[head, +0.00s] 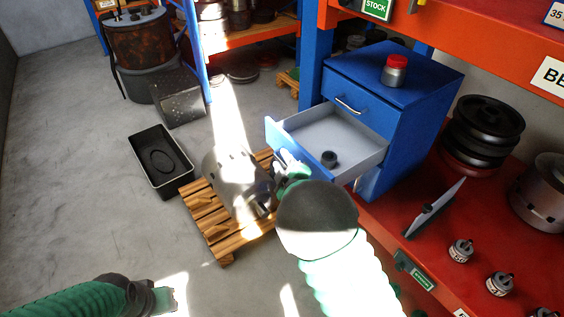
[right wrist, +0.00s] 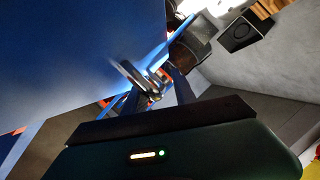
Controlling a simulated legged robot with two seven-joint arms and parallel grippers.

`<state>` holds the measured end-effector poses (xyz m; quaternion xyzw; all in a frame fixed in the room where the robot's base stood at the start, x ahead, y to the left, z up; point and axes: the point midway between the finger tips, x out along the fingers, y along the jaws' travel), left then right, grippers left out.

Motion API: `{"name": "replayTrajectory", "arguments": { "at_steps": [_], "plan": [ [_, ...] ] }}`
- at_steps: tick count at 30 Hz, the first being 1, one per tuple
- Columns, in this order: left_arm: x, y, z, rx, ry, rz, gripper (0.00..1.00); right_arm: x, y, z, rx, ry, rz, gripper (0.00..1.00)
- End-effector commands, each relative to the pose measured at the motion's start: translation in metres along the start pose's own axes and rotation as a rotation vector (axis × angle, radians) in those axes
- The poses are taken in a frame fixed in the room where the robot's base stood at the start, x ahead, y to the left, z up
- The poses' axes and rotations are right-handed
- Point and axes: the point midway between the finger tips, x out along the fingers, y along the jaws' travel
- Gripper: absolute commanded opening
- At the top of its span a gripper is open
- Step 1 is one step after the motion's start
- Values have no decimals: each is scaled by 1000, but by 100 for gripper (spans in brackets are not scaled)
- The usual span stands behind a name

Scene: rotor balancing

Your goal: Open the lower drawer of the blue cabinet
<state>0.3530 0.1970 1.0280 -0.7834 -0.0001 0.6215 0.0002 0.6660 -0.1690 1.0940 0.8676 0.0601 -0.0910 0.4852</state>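The blue cabinet (head: 378,75) stands on the red shelf. Its upper drawer, with a metal handle (head: 350,106), is shut. The lower drawer (head: 318,130) is pulled well out, showing its grey inside and a small dark round part (head: 329,158). My right gripper (head: 290,166) is at the lower drawer's front, partly hidden by my arm. In the right wrist view its two fingers (right wrist: 156,84) stand apart, with the metal drawer handle (right wrist: 134,78) between them; contact is unclear. My left gripper (head: 168,298) is low at left, away from the cabinet; its fingers are unclear.
A red-capped jar (head: 395,71) stands on the cabinet. A metal rotor housing (head: 232,180) sits on a wooden pallet (head: 205,212) beside the drawer. A black tray (head: 160,162) lies on the floor. Dark discs (head: 484,130) are stacked right of the cabinet.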

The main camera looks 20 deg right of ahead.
Motion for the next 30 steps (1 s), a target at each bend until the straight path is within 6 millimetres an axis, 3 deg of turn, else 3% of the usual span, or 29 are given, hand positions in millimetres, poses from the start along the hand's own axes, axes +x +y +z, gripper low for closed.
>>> {"name": "replayTrajectory", "arguments": {
  "at_steps": [5,19,21,30],
  "plan": [
    [3,0,1,0,0,0,36,-11,0,0,2,0,1,33],
    [14,0,3,0,0,0,36,-114,-1,1,3,1,-1,33],
    [-10,0,-2,0,-1,0,36,-115,6,-5,-4,-4,-3,33],
    [-71,0,-17,0,0,0,36,-127,9,-6,-6,-7,-3,33]
  ]
}}
